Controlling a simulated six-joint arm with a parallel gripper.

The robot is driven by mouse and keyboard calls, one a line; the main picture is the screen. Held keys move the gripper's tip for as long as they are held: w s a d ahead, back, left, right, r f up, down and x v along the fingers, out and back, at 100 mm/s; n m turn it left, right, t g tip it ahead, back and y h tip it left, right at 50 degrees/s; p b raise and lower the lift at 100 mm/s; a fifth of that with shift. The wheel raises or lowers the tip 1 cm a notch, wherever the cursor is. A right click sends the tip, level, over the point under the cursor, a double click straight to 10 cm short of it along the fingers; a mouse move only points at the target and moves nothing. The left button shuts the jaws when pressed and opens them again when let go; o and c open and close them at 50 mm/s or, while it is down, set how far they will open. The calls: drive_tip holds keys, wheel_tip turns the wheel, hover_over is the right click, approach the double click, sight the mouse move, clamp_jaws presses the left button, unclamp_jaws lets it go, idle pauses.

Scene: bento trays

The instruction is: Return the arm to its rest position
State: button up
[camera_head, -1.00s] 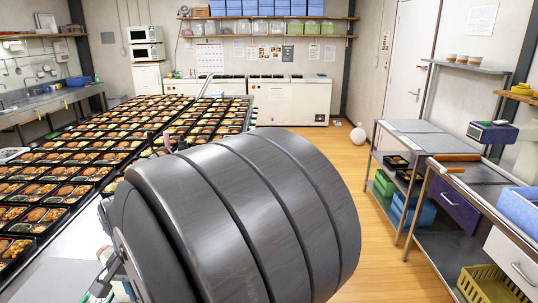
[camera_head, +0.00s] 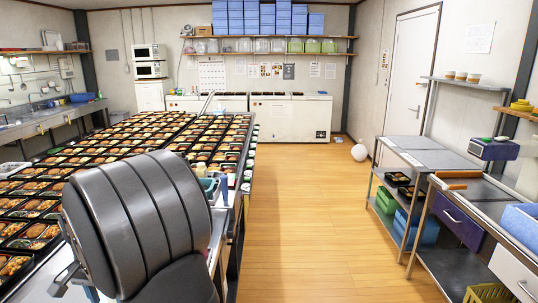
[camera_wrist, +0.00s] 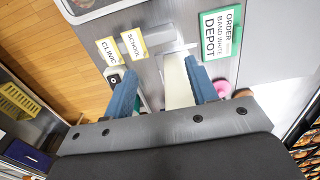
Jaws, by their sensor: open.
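A pale strip (camera_wrist: 177,80) lies behind the gap between the fingers. The distance to it cannot be told. In the head view my dark grey arm stands at the lower left, and the gripper's fingers cannot be made out there.
Many filled bento trays (camera_head: 150,134) cover the long table on the left. Bottles and small containers (camera_head: 222,185) stand at its right edge. A wooden-floored aisle (camera_head: 300,220) is clear. A steel side table (camera_head: 425,152) stands on the right.

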drive_tip(key=shift+a, duration=0.1)
drive_tip(key=shift+s, duration=0.1)
drive_tip(key=c, duration=0.5)
drive_tip(key=shift+s+d, duration=0.35)
drive_tip(key=shift+s, duration=0.3)
drive_tip(key=shift+s+d, duration=0.35)
drive_tip(key=shift+s, duration=0.25)
clamp_jaws()
drive_tip(key=s+d+f, duration=0.1)
drive_tip(key=s+d, duration=0.2)
drive_tip(key=s, duration=0.1)
drive_tip(key=s+d+f, duration=0.1)
drive_tip(key=s+d, duration=0.2)
drive_tip(key=s, duration=0.2)
drive_tip(key=s+d+f, duration=0.1)
drive_tip(key=s+d, duration=0.3)
drive_tip(key=shift+s, duration=0.25)
drive_tip(key=shift+f, duration=2.85)
drive_tip(key=shift+f, duration=0.6)
